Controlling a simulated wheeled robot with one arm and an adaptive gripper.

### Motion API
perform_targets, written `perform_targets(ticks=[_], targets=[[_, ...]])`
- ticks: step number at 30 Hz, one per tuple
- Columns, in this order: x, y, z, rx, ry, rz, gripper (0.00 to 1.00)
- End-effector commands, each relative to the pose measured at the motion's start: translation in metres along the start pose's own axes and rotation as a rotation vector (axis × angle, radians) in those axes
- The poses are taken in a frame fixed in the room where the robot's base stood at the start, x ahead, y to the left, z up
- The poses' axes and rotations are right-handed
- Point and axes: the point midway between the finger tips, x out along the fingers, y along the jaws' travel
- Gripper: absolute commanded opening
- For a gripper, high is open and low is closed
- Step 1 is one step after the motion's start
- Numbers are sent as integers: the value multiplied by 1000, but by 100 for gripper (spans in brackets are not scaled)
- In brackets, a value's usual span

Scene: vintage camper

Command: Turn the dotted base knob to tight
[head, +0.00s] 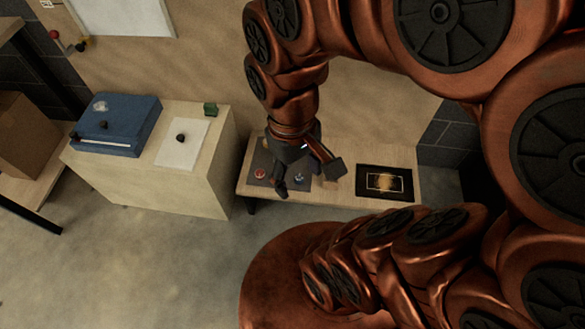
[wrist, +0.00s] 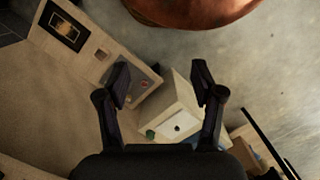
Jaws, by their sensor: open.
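My gripper (head: 308,174) is open and empty above the low wooden bench in the head view. In the wrist view its two fingers (wrist: 160,74) stand wide apart with nothing between them. A grey panel (head: 262,160) lies on the bench beneath it, partly hidden by the gripper. The panel carries a red knob (head: 260,174) and a small bluish-white knob (head: 298,177) close to the fingers. No dots are clear enough to tell which is the dotted base knob. The panel also shows in the wrist view (wrist: 141,84), partly behind the left finger.
A black-framed panel (head: 385,184) lies on the bench's right. A pale cabinet (head: 205,180) at left carries a blue case (head: 118,122), a white plate with a black knob (head: 181,138), and a green block (head: 210,109). A cardboard box (head: 28,135) stands far left. The floor in front is clear.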

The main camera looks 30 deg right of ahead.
Motion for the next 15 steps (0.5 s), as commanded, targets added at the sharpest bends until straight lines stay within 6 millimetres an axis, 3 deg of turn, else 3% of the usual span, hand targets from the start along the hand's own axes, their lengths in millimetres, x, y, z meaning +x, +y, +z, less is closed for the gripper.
perform_targets(ticks=[1,15], targets=[[23,3,-14,-34,2,-2,67],[138,41,-136,-396,48,-10,67]])
